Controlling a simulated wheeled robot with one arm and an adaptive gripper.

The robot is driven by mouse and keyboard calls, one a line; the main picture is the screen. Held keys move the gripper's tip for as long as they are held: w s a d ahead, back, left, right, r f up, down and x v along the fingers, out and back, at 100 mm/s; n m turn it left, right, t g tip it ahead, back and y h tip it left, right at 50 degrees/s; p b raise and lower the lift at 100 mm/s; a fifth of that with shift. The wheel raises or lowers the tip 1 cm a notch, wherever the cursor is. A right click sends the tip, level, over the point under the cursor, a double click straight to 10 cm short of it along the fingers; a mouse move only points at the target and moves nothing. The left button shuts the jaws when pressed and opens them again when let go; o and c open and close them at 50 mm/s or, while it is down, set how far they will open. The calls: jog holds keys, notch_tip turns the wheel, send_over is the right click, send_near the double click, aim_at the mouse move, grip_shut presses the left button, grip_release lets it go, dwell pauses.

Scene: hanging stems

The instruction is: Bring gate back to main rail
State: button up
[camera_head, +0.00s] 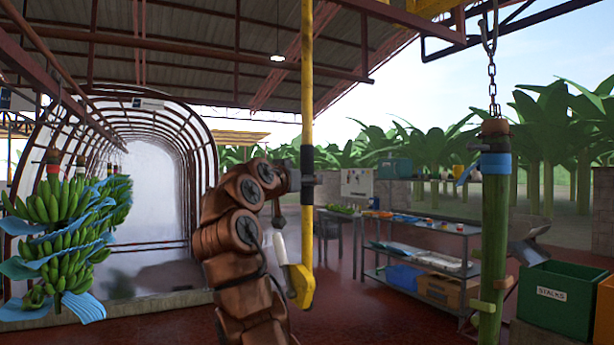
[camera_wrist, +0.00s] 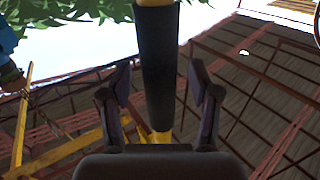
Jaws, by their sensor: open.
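A yellow upright pole (camera_head: 307,110) hangs from the roof side, with a black grip sleeve (camera_wrist: 158,75) partway along it. My gripper (camera_head: 308,186) is at this sleeve at mid-height. In the wrist view my gripper (camera_wrist: 158,88) is open, with a finger on each side of the sleeve and visible gaps on both sides. Dark red overhead rails (camera_head: 180,48) run under the roof, and a yellow beam (camera_head: 405,16) crosses at the top right. I cannot tell which overhead piece is the gate or the main rail; the pole's top is out of frame.
A green banana bunch (camera_head: 65,235) with blue sheets hangs at left. A bare green stem (camera_head: 494,230) hangs on a chain at right, near a green STALKS crate (camera_head: 556,300). A shelf table (camera_head: 425,226) stands behind.

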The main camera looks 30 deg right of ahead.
jog(key=shift+w+d, duration=0.35)
jog(key=shift+d, duration=0.3)
grip_shut()
